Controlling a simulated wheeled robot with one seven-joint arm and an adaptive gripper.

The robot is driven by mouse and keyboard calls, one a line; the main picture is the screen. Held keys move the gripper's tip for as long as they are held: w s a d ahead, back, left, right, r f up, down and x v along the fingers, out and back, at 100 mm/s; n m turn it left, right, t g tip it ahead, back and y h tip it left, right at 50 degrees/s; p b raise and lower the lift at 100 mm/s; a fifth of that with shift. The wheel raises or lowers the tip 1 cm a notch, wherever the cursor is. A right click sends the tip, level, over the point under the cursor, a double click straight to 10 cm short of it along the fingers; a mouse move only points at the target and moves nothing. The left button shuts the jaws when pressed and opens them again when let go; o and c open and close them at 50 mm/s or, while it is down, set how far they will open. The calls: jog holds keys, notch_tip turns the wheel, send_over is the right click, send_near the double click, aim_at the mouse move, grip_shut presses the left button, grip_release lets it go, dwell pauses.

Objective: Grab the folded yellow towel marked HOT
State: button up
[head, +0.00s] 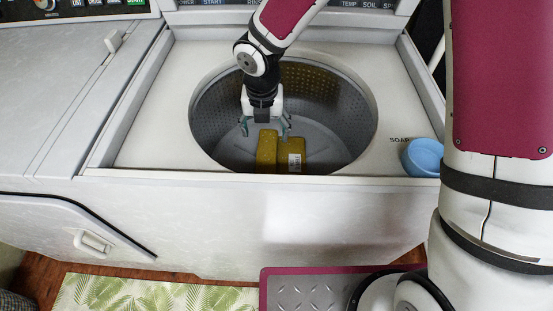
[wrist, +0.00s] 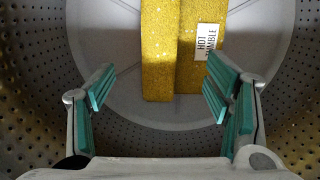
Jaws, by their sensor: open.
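The folded yellow towel (head: 291,158) lies at the bottom of the washer drum (head: 213,112). In the wrist view the towel (wrist: 160,50) shows as two yellow halves side by side, with a white label (wrist: 207,41) on the right half reading HOT and part of a second word. My gripper (head: 265,128) is down inside the drum above the towel. In the wrist view my gripper (wrist: 159,90) is open, with one teal-padded finger to each side of the towel. The fingers look apart from the cloth. The towel's far end is cut off by the wrist picture's top edge.
The perforated drum wall surrounds my gripper closely. The washer's white top (head: 150,125) frames the round opening. A blue cup (head: 423,157) sits at the right by the SOAP marking. A closed white lid or appliance top (head: 60,90) is at the left. A leaf-patterned mat (head: 150,295) lies on the floor.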

aim_at(266, 155)
jog(key=f, duration=0.2)
jog(key=f+b, duration=0.1)
jog(key=f, duration=0.2)
jog(key=f+b, duration=0.1)
jog(key=f, duration=0.1)
jog(key=shift+w+f, duration=0.3)
jog(key=shift+w, duration=0.1)
jog(key=shift+w+f+b, duration=0.1)
jog(key=shift+f+b, duration=0.6)
jog(key=shift+f, duration=1.95)
jog(key=c, duration=1.4)
